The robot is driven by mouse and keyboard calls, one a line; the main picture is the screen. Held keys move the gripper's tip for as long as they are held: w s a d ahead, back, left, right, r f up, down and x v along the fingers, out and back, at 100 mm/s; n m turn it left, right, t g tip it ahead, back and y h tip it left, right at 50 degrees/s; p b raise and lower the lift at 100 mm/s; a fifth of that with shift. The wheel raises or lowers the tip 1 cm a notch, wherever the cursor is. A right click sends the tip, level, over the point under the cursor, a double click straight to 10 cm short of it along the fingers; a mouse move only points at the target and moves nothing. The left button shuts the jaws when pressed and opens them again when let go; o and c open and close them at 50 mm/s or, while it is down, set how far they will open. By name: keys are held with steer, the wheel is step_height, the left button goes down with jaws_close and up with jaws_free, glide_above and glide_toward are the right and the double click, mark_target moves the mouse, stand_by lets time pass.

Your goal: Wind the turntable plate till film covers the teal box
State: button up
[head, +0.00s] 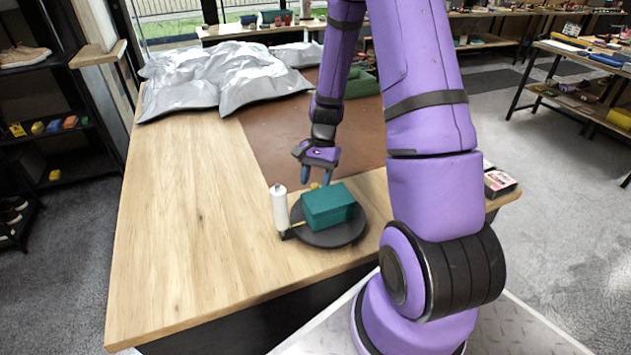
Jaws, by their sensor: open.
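A teal box (328,206) sits on a round black turntable plate (337,238) near the front right of the wooden table. A white film roll (280,209) stands upright just left of the box, by the plate's left edge. A small yellow piece shows low between the roll and the box. I cannot make out any film on the box's visible faces. My gripper (316,180) is open and points down just behind the box. A small yellowish thing shows by its fingertips; whether they touch it I cannot tell. The far side of the box and plate is hidden.
The wooden table (185,240) is clear to the left and front. A brown mat (270,133) lies behind the plate. Crumpled silver sheeting (215,75) covers the back left. A green container (362,83) stands at the back. A small dark and pink box (498,182) lies at the right edge.

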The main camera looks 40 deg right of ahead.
mark_target(298, 213)
steer(key=shift+s+a+f, duration=0.1)
steer(key=shift+a+f, duration=0.05)
steer(key=shift+f, duration=0.2)
steer(key=shift+c, duration=0.2)
jaws_close()
steer(key=shift+a, duration=0.15)
steer(key=shift+w+a+n+g+h, duration=0.2)
steer(key=shift+a+n, duration=0.2)
steer(key=shift+n, duration=0.25)
steer(key=shift+w+a+n+g+h, duration=0.1)
steer(key=shift+a+n+g, duration=0.1)
steer(key=shift+a+n, duration=0.35)
steer(key=shift+s+a+n+g+h, duration=0.2)
steer(key=shift+a+n, duration=0.25)
steer(key=shift+n, duration=0.3)
steer(key=shift+w+a+n+g+h, duration=0.1)
steer(key=shift+a+n+h, duration=0.3)
steer(key=shift+n, duration=0.35)
steer(key=shift+s+a+n+g+h, duration=0.15)
steer(key=shift+a+n, duration=0.4)
steer(key=shift+n, duration=0.15)
steer(key=shift+s+a+n+g+h, duration=0.1)
steer(key=shift+a+n+g+h, duration=0.05)
steer(key=shift+a+n, duration=0.45)
steer(key=shift+s+a+n+h, duration=0.3)
steer(key=shift+a+n, duration=0.1)
steer(key=shift+n, duration=0.35)
steer(key=shift+s+a+n+h, duration=0.2)
steer(key=shift+a+n+h, duration=0.15)
steer(key=shift+n, duration=0.4)
